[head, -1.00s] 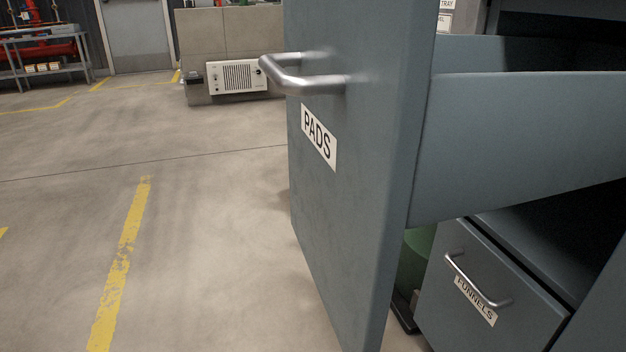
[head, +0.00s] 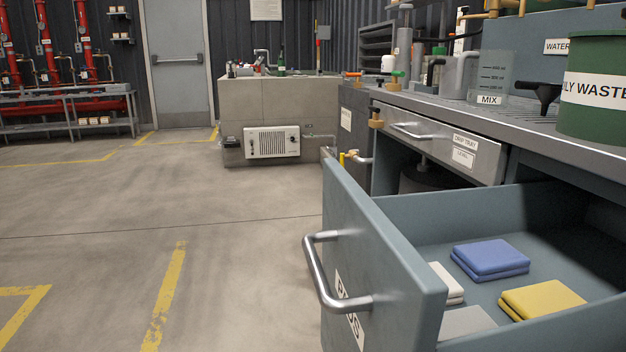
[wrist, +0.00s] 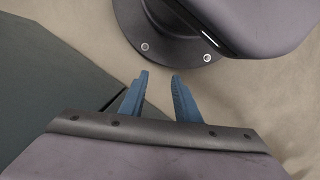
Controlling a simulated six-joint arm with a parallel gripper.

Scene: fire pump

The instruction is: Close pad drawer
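The pads drawer (head: 384,265) is pulled out at the lower right of the head view. Its blue-grey front carries a metal bar handle (head: 318,272) and a partly cut-off label. Inside lie a blue folded pad (head: 490,256), a yellow pad (head: 541,299), a white pad (head: 447,281) and a grey pad (head: 466,322). My gripper (wrist: 160,75) shows only in the wrist view. Its two blue fingers are apart with nothing between them. The drawer and its handle cannot be made out for sure in the wrist view.
Above the drawer, a bench (head: 530,125) carries a green waste container (head: 600,90) and a mixing jug (head: 494,75). A smaller drawer labelled drip tray (head: 440,140) is under the bench top. The floor (head: 230,260) left of the drawer is clear. A dark rounded base fills the top of the wrist view.

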